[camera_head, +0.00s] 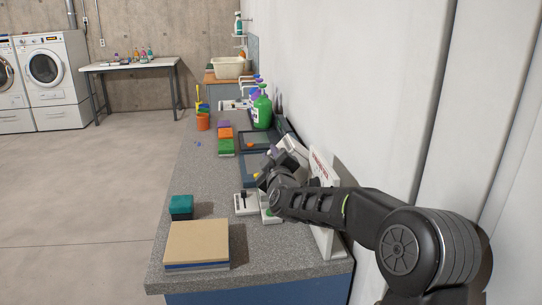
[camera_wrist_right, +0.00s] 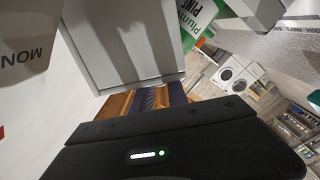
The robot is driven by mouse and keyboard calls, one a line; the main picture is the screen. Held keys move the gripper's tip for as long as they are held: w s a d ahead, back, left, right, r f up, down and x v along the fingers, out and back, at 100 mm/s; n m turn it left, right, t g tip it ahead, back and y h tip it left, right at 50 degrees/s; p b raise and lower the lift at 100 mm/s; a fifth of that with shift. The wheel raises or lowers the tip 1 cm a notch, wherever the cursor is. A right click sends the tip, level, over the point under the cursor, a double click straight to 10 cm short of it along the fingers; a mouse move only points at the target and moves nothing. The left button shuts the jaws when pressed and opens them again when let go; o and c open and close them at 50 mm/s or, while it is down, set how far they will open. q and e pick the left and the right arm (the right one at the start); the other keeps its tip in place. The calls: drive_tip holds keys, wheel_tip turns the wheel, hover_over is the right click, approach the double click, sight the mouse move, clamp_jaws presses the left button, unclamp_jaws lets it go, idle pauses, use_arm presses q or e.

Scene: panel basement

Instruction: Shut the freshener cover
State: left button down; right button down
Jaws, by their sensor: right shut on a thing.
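My right gripper (camera_head: 286,161) is over the back of the worktop, beside a white boxy thing (camera_head: 292,146) that I take for the freshener. The arm and hand hide much of it. In the right wrist view, a pale grey-white panel, which looks like the freshener cover (camera_wrist_right: 125,40), fills the upper middle, right at the fingers (camera_wrist_right: 155,98). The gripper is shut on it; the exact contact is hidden. I cannot tell the cover's angle. My left gripper is out of view.
The worktop (camera_head: 210,212) holds a tan-topped box (camera_head: 197,243), a teal block (camera_head: 181,206), coloured sponges (camera_head: 225,133), a green bottle (camera_head: 262,111) and a small white switch-like box (camera_head: 246,202). A white upright panel stands against the wall at right. The front-left worktop is partly clear.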

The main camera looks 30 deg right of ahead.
drive_tip(key=shift+a, duration=0.1)
idle(0.7)
drive_tip(key=shift+w+a+f+n+p, duration=0.2)
drive_tip(key=shift+a+f+n+p, duration=0.2)
drive_tip(key=shift+a+n+p, duration=0.15)
drive_tip(key=shift+w+a+f+n+p, duration=0.2)
drive_tip(key=shift+a+f+n+p, duration=0.2)
drive_tip(key=shift+n+p, duration=0.2)
drive_tip(key=shift+w+a+f+n+p, duration=0.2)
drive_tip(key=shift+a+f+n, duration=0.3)
drive_tip(key=shift+f+n, duration=0.6)
drive_tip(key=shift+w+a+f+n+p, duration=0.2)
drive_tip(key=shift+a+f+n, duration=0.35)
drive_tip(key=shift+f+n, duration=0.45)
drive_tip(key=shift+w+a+f+n+p, duration=0.1)
drive_tip(key=shift+a+f+n+p, duration=0.3)
drive_tip(key=shift+f+n, duration=0.7)
drive_tip(key=shift+a, duration=0.1)
drive_tip(key=c, duration=1.3)
unclamp_jaws()
drive_tip(key=shift+r, duration=0.1)
drive_tip(key=shift+b+v, duration=0.45)
drive_tip(key=shift+v, duration=3.4)
